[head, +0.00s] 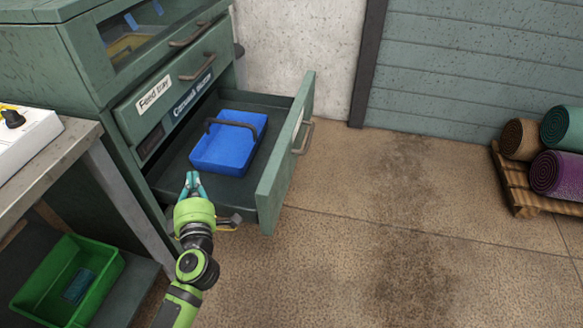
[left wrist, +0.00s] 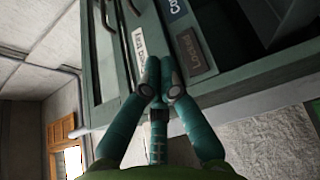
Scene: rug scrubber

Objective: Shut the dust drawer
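The green cabinet has a drawer (head: 285,175) pulled far out, with a curved handle on its front. No readable name shows on that front, so I cannot confirm it as the dust drawer. A blue tray with a dark handle (head: 228,155) sits inside it. My left gripper (head: 193,176) is above the near side of the open drawer, left of the blue tray, holding nothing. In the left wrist view its fingertips (left wrist: 161,82) are together, in front of the cabinet face. Contact with the drawer cannot be told. My right gripper is not in view.
The drawer labelled Feed tray (head: 155,92) above is shut. A dark handle-like piece (head: 230,222) shows below the open drawer. A workbench (head: 75,150) and green bin (head: 65,280) stand at left. Rolled rugs lie on a pallet (head: 520,190) at right. Floor between is clear.

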